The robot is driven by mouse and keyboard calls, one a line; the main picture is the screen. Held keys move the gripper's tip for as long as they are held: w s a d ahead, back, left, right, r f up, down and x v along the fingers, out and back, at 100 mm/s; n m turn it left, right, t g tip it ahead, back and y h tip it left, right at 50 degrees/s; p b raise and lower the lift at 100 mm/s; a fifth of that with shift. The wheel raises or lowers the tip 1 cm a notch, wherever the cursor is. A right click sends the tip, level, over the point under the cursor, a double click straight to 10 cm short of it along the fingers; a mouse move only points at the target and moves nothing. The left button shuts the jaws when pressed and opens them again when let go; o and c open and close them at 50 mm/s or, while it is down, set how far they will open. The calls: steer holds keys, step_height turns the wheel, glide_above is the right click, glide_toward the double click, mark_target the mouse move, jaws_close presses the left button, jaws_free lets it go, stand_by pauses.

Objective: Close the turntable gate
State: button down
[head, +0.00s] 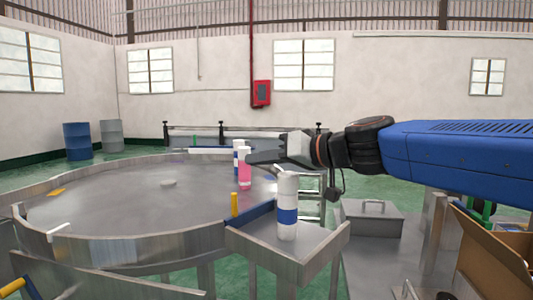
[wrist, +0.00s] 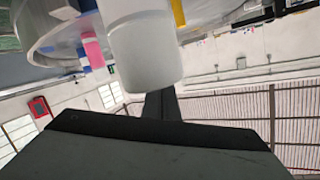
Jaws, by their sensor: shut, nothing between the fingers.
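The turntable (head: 130,205) is a wide round steel table with a raised rim, at the left of the head view. A yellow upright post (head: 234,204) stands at its right rim, beside a low blue bar (head: 256,212) along the tray edge. These look like the gate; I cannot tell whether it is open or closed. The post also shows at the top of the wrist view (wrist: 178,12). My gripper (head: 252,158) is shut and empty, level above the rim, behind the near can's top in the picture and apart from the post. Its dark fingers show in the wrist view (wrist: 160,104).
A white can with a blue band (head: 287,222) stands on the steel side tray (head: 318,248). A pink-and-white can (head: 244,176) and another white-and-blue can stand on the turntable near my gripper. An open cardboard box (head: 490,262) is at the right. The turntable's middle is mostly clear.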

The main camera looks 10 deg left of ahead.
steer(key=shift+s+a+f+n, duration=0.3)
steer(key=shift+s+f+n, duration=0.2)
steer(key=shift+n, duration=0.3)
steer(key=shift+r, duration=0.1)
